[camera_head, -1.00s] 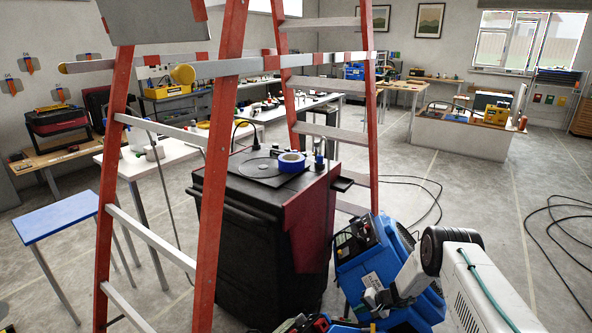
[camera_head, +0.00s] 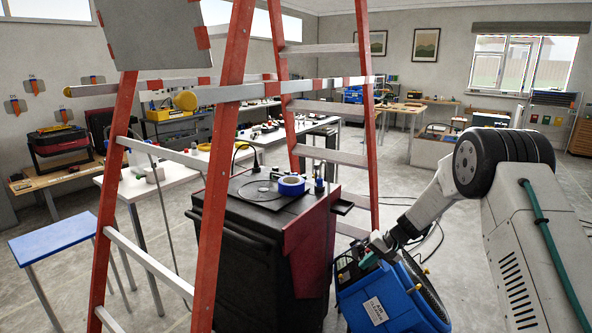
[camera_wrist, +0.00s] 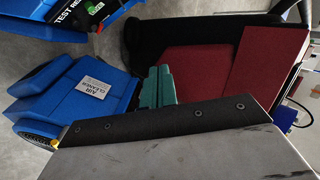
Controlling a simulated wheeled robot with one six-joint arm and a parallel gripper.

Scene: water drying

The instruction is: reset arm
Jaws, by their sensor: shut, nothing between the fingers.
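My arm comes in from the lower right of the head view, with the elbow raised and the forearm sloping down to the left. My gripper (camera_head: 369,258) hangs above or in front of the blue air cleaner (camera_head: 392,300); I cannot tell whether they touch. In the wrist view, the green fingers of my gripper (camera_wrist: 158,80) are together with nothing between them. The air cleaner (camera_wrist: 82,100) shows left of them, with its white label.
A red stepladder (camera_head: 222,180) stands close in front. Behind it is a black and red cabinet (camera_head: 250,240) with a blue tape roll (camera_head: 291,186). A blue-topped stool (camera_head: 52,228) is at left. Dark cables lie on the floor. In the wrist view, a dark-edged metal panel (camera_wrist: 200,150) fills the bottom.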

